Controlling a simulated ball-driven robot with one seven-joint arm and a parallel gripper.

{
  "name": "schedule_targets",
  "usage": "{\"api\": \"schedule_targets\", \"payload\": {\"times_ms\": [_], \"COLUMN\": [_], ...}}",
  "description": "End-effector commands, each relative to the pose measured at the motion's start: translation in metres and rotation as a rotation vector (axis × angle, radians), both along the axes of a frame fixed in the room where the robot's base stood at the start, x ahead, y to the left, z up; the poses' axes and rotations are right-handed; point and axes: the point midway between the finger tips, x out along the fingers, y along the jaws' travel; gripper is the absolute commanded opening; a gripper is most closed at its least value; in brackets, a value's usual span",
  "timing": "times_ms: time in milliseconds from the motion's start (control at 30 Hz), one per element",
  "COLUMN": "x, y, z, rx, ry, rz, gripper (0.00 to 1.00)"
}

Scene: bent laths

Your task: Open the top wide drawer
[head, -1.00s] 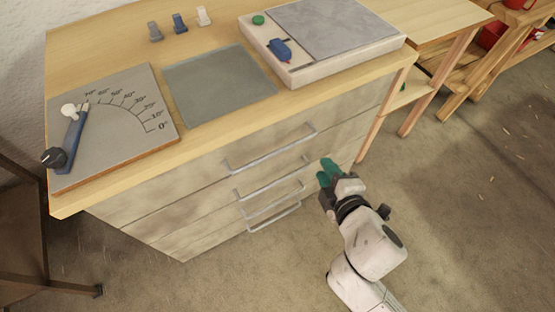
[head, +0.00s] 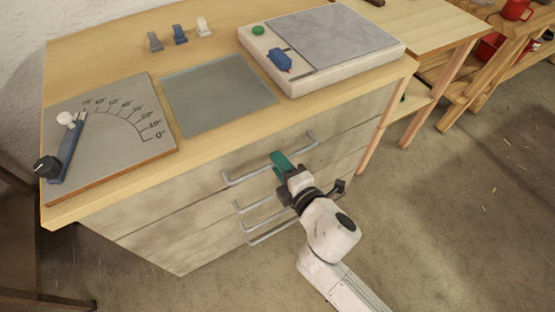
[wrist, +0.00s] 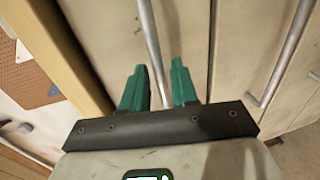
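The top wide drawer (head: 190,193) is in the front of the wooden bench cabinet, just under the worktop, and looks shut. Its long grey bar handle (head: 240,177) runs across the front. My gripper (head: 280,161) is at the middle of this handle, its green fingers hiding part of the bar. In the wrist view my gripper (wrist: 158,80) has its two fingers apart, with the handle bar (wrist: 152,45) running down between them. A gap shows on either side of the bar. Whether the tips reach past the bar is unclear.
Lower drawers carry similar handles (head: 265,212) close below my gripper. On the worktop (head: 225,137) are an angle board (head: 110,150), a grey mat (head: 220,90), a boxed plate (head: 330,45) and several small clips (head: 180,35).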

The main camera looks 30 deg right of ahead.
Motion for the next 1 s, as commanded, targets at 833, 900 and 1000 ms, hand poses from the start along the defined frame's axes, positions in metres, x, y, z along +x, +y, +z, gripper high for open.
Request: {"api": "schedule_targets", "payload": {"times_ms": [833, 900, 1000], "x": [0.0145, 0.0143, 0.0143], "y": [-0.0001, -0.0001, -0.0001], "z": [-0.0032, -0.0033, -0.0033], "rx": [0.001, 0.001, 0.001], "ry": [0.001, 0.001, 0.001], "rz": [0.000, 0.000, 0.000], "gripper": [0.00, 0.00, 0.00]}}
